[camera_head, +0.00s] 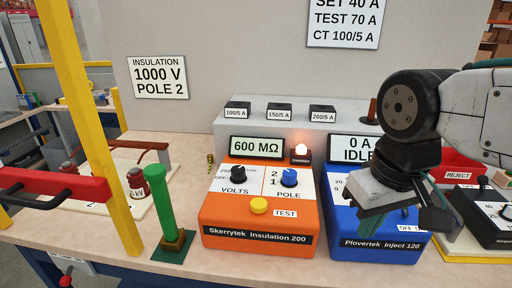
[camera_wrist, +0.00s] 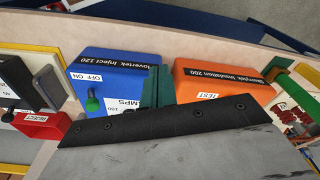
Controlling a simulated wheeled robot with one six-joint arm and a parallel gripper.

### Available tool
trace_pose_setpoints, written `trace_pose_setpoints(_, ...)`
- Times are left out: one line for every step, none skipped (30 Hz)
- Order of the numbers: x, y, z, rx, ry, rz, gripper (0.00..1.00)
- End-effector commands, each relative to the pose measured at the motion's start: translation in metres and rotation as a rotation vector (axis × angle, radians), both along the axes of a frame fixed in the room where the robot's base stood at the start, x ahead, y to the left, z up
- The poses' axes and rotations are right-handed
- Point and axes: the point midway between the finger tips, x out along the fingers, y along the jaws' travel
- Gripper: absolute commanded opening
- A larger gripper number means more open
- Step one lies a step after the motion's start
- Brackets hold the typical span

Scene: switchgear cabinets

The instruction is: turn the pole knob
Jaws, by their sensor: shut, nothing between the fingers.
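The pole knob (camera_head: 289,178) is a small blue knob on the orange Skerrytek Insulation 200 box (camera_head: 258,222), with the numbers 2 and 1 printed at its left. Which number it points at is too small to tell. My gripper (camera_head: 372,222) is shut and empty, to the right of the knob, over the blue Plovertek Inject 120 box (camera_head: 362,247). In the wrist view, the green fingers (camera_wrist: 158,88) show between the blue box (camera_wrist: 118,70) and the orange box (camera_wrist: 210,78). The pole knob is hidden in the wrist view.
A black volts knob (camera_head: 238,174) and yellow test button (camera_head: 259,205) are near the pole knob. The display (camera_head: 256,147) reads 600 MΩ; a lamp (camera_head: 301,149) glows beside it. A sign (camera_head: 158,77) reads 1000 V, POLE 2. A green post (camera_head: 162,200) stands left.

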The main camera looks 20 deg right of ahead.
Motion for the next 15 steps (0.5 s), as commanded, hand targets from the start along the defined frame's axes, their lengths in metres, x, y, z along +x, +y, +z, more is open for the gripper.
trace_pose_setpoints(0.000, 0.000, 0.000, 0.000, 0.000, 0.000, 0.00)
trace_pose_setpoints(0.000, 0.000, 0.000, 0.000, 0.000, 0.000, 0.00)
trace_pose_setpoints(0.000, 0.000, 0.000, 0.000, 0.000, 0.000, 0.00)
trace_pose_setpoints(0.000, 0.000, 0.000, 0.000, 0.000, 0.000, 0.00)
trace_pose_setpoints(0.000, 0.000, 0.000, 0.000, 0.000, 0.000, 0.00)
trace_pose_setpoints(0.000, 0.000, 0.000, 0.000, 0.000, 0.000, 0.00)
trace_pose_setpoints(0.000, 0.000, 0.000, 0.000, 0.000, 0.000, 0.08)
trace_pose_setpoints(0.000, 0.000, 0.000, 0.000, 0.001, 0.001, 0.17)
trace_pose_setpoints(0.001, 0.000, -0.001, 0.000, 0.006, 0.003, 0.28)
trace_pose_setpoints(0.001, 0.001, -0.002, 0.001, 0.014, 0.004, 0.36)
trace_pose_setpoints(0.002, 0.001, -0.004, 0.000, 0.023, 0.005, 0.45)
trace_pose_setpoints(0.004, 0.001, -0.007, 0.000, 0.039, 0.008, 0.55)
trace_pose_setpoints(0.007, 0.002, -0.007, 0.000, 0.051, 0.010, 0.55)
trace_pose_setpoints(0.011, 0.003, -0.007, 0.000, 0.063, 0.013, 0.55)
trace_pose_setpoints(0.018, 0.005, -0.007, -0.001, 0.080, 0.017, 0.55)
